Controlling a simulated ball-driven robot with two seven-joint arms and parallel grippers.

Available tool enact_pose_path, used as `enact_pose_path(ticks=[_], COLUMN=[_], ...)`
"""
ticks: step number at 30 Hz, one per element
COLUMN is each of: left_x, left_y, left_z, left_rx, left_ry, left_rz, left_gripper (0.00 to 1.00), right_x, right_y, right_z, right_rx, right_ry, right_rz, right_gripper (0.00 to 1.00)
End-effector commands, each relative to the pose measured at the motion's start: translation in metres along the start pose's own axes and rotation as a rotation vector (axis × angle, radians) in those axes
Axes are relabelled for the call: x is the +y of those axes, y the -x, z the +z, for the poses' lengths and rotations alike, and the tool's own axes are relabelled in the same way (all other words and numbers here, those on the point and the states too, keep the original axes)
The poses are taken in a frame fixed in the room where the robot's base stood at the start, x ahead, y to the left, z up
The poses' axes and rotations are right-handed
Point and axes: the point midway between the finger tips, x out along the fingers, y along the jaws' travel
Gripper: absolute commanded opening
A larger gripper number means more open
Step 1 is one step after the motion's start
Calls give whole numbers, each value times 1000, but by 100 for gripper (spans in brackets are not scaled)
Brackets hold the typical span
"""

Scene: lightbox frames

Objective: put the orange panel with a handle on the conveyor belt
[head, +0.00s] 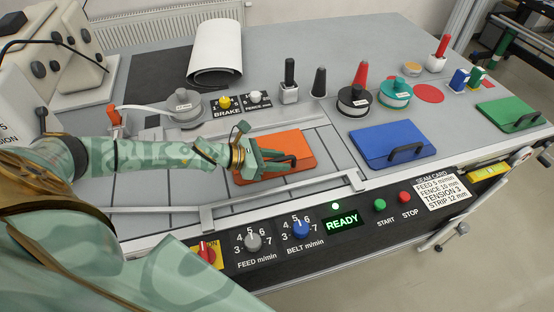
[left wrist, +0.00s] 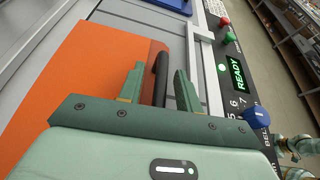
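The orange panel (head: 298,140) lies flat on the grey slatted conveyor belt (head: 160,187), near its right end in the head view. My left gripper (head: 289,161) is low over the panel, at its handle. In the left wrist view the panel (left wrist: 72,85) fills the left side. Its black handle (left wrist: 161,72) stands between the two fingers of my left gripper (left wrist: 160,69), with a visible gap on each side. The fingers are open.
Blue (head: 392,145) and green (head: 508,114) handled panels lie to the right. Coloured pots and holders stand behind. A metal guide rail (head: 285,194) edges the belt's front, above the control panel with its READY display (head: 342,221). A white roll (head: 215,50) lies at the back.

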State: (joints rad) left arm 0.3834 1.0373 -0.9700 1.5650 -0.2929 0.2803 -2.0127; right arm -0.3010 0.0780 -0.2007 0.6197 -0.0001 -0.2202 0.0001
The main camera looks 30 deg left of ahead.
Motion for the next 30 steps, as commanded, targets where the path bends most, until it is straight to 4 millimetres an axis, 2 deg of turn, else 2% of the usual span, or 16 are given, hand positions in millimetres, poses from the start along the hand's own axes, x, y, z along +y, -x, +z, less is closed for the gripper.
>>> enact_pose_path(ticks=[7, 10, 21, 30], left_x=[0, 0, -1, 0], left_y=[1, 9, 81, 116], left_z=[1, -1, -2, 1], left_rx=[0, 2, 6, 1], left_ry=[0, 2, 4, 1], left_rz=[0, 1, 0, 0], left_gripper=[34, 34, 34, 34], right_x=[3, 3, 4, 4], right_y=[1, 0, 0, 10], right_z=[0, 1, 0, -2], right_rx=[-1, -1, 0, 4], right_ry=[1, 1, 0, 0], right_rz=[4, 4, 4, 5], right_gripper=[0, 0, 0, 0])
